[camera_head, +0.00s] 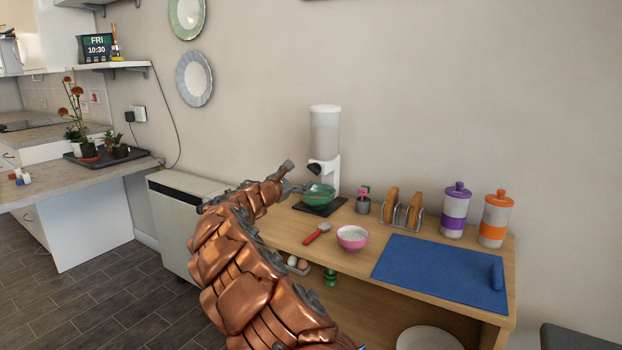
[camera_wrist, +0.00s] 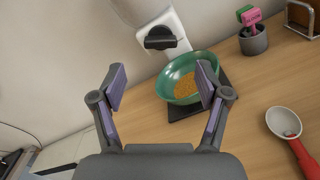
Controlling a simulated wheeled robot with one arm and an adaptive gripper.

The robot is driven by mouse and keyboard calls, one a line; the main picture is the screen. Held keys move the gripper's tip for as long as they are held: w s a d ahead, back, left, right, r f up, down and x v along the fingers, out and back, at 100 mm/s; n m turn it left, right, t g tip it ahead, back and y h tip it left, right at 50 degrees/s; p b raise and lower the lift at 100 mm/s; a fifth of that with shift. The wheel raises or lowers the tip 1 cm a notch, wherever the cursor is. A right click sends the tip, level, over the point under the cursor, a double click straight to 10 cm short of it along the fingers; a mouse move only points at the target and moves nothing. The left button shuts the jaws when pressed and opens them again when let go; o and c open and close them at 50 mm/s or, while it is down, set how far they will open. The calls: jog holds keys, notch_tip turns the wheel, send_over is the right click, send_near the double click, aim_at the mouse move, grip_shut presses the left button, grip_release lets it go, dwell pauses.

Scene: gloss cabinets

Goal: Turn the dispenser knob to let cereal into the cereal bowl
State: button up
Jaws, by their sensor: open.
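The white cereal dispenser (camera_head: 325,135) stands against the wall at the back of the wooden table. Its dark knob (camera_wrist: 160,38) sits on the dispenser front, and it also shows in the head view (camera_head: 314,169). The green cereal bowl (camera_wrist: 184,78) stands on a dark mat below the knob, with some golden cereal inside; it also shows in the head view (camera_head: 318,194). My gripper (camera_wrist: 161,86) is open and empty, its fingers apart, with the bowl and knob ahead of it. In the head view my gripper (camera_head: 289,177) is close to the bowl's left and partly hidden by my arm.
A red-handled scoop (camera_head: 318,232) and a pink bowl (camera_head: 352,237) lie in front. A grey cup (camera_head: 362,205), a toast rack (camera_head: 401,214), purple-lidded (camera_head: 455,210) and orange-lidded (camera_head: 495,219) canisters stand to the right. A blue mat (camera_head: 440,272) covers the right side.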

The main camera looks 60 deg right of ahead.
aim_at(312, 171)
jog(key=shift+w+d+f, duration=0.1)
jog(key=shift+d, duration=3.85)
jog(key=c, duration=1.2)
